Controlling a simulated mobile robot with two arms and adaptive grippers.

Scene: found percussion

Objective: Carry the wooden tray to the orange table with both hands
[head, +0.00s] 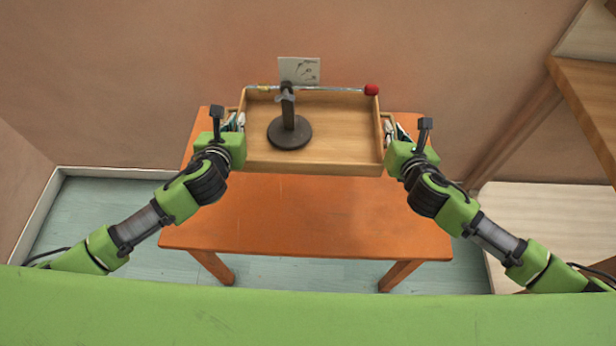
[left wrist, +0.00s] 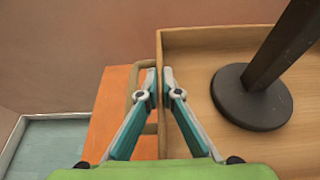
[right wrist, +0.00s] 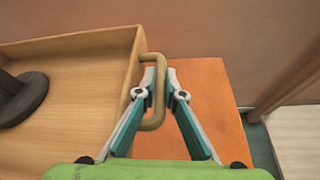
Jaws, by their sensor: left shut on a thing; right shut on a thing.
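The wooden tray (head: 345,160) is over the back half of the orange table (head: 300,222); I cannot tell whether it touches the top. My left gripper (head: 238,122) is shut on the tray's left side, with the handle (left wrist: 136,90) and wall between or beside its fingers (left wrist: 160,75). My right gripper (head: 390,128) is shut on the tray's right handle (right wrist: 158,112), its fingertips (right wrist: 161,75) around the bar. A dark stand (head: 289,132) with a round base stands upright in the tray, left of its middle. A thin rod with a red tip (head: 371,90) is at the stand's top.
A small pale card (head: 300,70) shows behind the stand. The wall (head: 440,60) is close behind the table. A wooden piece of furniture (head: 590,95) is at the right, above a pale wooden surface (head: 540,215). The front of the orange tabletop is bare.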

